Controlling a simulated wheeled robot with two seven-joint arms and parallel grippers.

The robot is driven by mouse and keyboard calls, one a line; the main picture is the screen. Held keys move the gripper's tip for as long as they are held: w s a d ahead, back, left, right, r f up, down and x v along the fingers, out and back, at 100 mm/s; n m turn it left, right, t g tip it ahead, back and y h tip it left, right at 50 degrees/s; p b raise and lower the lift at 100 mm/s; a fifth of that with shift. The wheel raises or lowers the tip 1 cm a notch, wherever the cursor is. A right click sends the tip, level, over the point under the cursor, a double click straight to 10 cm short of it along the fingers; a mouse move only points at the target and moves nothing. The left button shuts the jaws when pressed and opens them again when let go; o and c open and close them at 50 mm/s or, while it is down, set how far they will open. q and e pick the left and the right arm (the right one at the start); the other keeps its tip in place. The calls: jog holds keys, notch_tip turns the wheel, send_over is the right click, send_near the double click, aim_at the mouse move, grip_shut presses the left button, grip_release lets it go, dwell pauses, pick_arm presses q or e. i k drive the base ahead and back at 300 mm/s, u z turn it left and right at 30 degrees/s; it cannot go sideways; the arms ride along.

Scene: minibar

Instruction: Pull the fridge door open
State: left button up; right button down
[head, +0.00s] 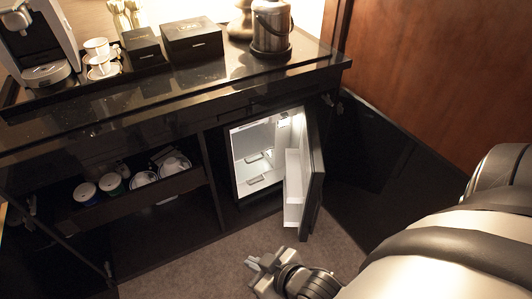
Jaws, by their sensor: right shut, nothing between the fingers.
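The fridge (240,162) is set in the black cabinet under the counter, and its lit white inside shows. The fridge door (312,180) stands open, swung out toward me on its right side, with white shelves on its inner face. My right gripper (254,264) is low in front of the fridge, over the carpet, apart from the door and to its lower left. Its fingers are shut and empty. My right arm comes in from the lower right. My left gripper is not in view.
The black counter (170,88) holds a coffee machine (42,40), stacked cups (100,58), dark boxes (192,40) and an ice bucket (271,28). A pull-out shelf (130,200) with cups and tins is left of the fridge. A cabinet door (370,142) stands at right. Carpet (215,262) in front is clear.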

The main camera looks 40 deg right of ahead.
aim_at(298, 179)
jog(key=u, duration=0.2)
jog(key=i, duration=1.35)
jog(key=z, duration=1.8)
